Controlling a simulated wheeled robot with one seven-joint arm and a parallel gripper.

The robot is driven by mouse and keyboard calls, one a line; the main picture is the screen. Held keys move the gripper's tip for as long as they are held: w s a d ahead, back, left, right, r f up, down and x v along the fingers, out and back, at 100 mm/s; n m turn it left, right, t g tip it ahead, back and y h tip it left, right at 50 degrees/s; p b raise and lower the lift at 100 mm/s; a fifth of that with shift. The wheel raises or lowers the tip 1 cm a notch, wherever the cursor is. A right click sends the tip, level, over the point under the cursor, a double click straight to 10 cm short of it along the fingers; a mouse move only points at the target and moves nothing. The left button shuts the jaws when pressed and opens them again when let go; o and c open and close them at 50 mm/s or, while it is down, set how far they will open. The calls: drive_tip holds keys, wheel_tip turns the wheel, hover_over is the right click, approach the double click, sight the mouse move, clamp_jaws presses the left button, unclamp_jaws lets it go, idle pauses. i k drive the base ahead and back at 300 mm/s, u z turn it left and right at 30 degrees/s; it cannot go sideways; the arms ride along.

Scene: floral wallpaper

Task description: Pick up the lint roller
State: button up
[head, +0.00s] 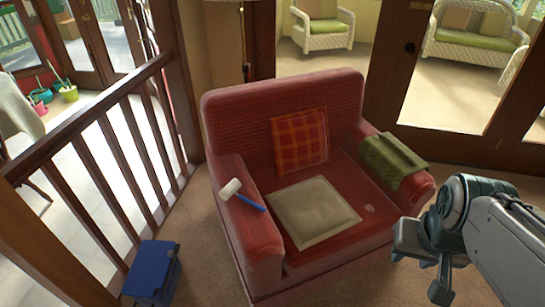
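The lint roller (248,202) has a white roller head and a blue handle. It lies on the left armrest of the red armchair (262,240), with the handle pointing toward the seat. My gripper (417,276) is at the lower right, in front of the chair's right armrest and well apart from the lint roller. Its two fingers are spread with nothing visible between them, so it looks open and empty.
A beige cushion (314,211) lies on the seat and a red plaid pillow (300,141) leans on the backrest. A green cloth (393,160) covers the right armrest. A blue box (152,271) stands on the floor at left, near a wooden railing (92,119).

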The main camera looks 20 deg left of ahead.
sight(230, 188)
drive_tip(key=u, duration=0.45)
drive_tip(key=i, duration=1.05)
drive_tip(key=u, duration=0.8)
